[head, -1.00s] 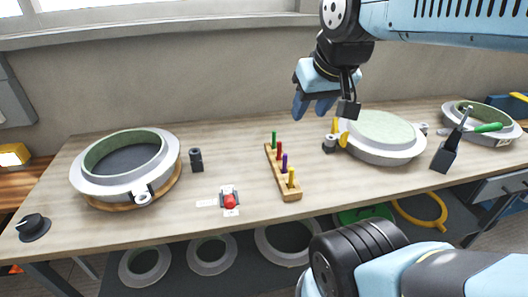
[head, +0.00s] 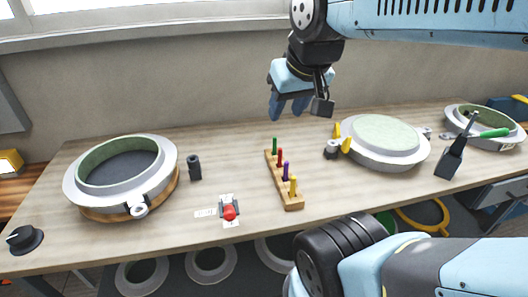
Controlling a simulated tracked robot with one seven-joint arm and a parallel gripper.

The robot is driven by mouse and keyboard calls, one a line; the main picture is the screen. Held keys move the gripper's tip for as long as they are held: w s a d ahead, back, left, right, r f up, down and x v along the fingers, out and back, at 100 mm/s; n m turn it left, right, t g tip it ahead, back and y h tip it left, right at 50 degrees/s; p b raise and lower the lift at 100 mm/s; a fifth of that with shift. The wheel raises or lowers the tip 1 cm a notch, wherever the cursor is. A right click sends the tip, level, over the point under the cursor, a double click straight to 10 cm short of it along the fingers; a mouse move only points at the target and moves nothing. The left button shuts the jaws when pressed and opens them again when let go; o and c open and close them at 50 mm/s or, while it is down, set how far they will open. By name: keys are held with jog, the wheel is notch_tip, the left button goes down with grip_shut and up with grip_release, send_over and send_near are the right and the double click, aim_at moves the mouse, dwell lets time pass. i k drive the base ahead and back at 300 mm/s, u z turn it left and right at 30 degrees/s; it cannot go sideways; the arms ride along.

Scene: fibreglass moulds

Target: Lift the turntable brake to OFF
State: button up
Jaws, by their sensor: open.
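A small lever switch with a red knob (head: 229,212) sits on the table near its front edge, left of centre. It looks like the turntable brake; the knob points toward the front, and the small white labels beside it are too small to read. A grey ring mould (head: 77,188) with a green inner face rests on a round wooden turntable (head: 172,189) at the left. My gripper (head: 289,106), with blue fingers, is open and empty. It hangs above the back of the table, up and to the right of the red knob and well apart from it.
A wooden peg rack (head: 293,205) with coloured pegs stands right of the knob. A dark cylinder (head: 194,168) stands behind it. A black dial (head: 24,239) is at the front left. A round mould (head: 385,151) and a dark green-handled tool (head: 452,158) are at the right.

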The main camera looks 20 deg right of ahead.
aim_at(229, 214)
jog(key=z, duration=0.4)
jog(key=k, duration=0.3)
jog(key=u, duration=0.15)
jog(key=i, duration=0.5)
jog(key=z, duration=0.6)
jog(key=k, duration=2.25)
jog(key=u, duration=0.55)
